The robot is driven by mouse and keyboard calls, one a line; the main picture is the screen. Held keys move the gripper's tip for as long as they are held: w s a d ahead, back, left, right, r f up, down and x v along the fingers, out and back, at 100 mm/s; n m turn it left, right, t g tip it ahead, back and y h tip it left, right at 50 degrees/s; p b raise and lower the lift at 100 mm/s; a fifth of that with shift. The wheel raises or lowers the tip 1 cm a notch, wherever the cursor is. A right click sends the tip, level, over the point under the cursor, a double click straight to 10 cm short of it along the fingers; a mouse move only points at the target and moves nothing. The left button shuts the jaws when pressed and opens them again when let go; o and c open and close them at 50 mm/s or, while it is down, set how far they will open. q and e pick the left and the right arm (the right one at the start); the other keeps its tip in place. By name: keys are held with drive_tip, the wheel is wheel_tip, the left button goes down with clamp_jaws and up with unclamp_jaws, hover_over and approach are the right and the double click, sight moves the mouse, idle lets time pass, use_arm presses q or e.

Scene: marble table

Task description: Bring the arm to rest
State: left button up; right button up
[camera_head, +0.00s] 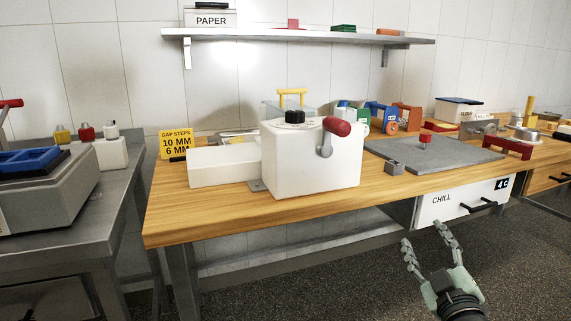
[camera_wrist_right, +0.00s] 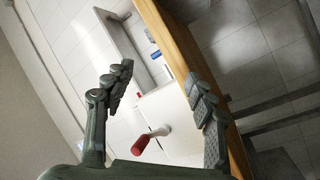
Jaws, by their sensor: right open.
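My right gripper (camera_head: 424,246) is at the lower right of the head view, in front of the wooden table (camera_head: 215,218) and below its top. Its two fingers are spread, with nothing between them. In the right wrist view the open fingers (camera_wrist_right: 165,95) also show, with the table edge behind the finger on the right. The white machine (camera_head: 310,160) with a red-knobbed lever (camera_head: 336,127) stands on the table, apart from the gripper. The red knob (camera_wrist_right: 141,145) also shows in the wrist view. My left gripper is in neither view.
A grey slab (camera_head: 450,152) lies on the tabletop. A metal bench (camera_head: 118,185) with a grey machine stands at left. A shelf (camera_head: 290,36) hangs on the wall. Floor at lower right is clear.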

drive_tip(key=s+d+f+m+g+h, duration=0.15)
drive_tip(key=s+f+g, duration=0.3)
drive_tip(key=f, duration=0.85)
drive_tip(key=s+d+f+m+g+h, duration=0.1)
drive_tip(key=s+d+f+m+g, duration=0.25)
drive_tip(key=f, duration=0.85)
drive_tip(key=s+a+f+g+y, duration=0.1)
drive_tip(key=s+a+f+g, duration=0.2)
drive_tip(key=s+f, duration=0.5)
drive_tip(key=s+a+f+m+g+y, duration=0.1)
drive_tip(key=s+a+f+g, duration=0.3)
drive_tip(key=s+f, duration=0.5)
drive_tip(key=s+g, duration=0.1)
drive_tip(key=s, duration=0.4)
drive_tip(key=shift+f+g, duration=0.15)
drive_tip(key=shift+g, duration=0.15)
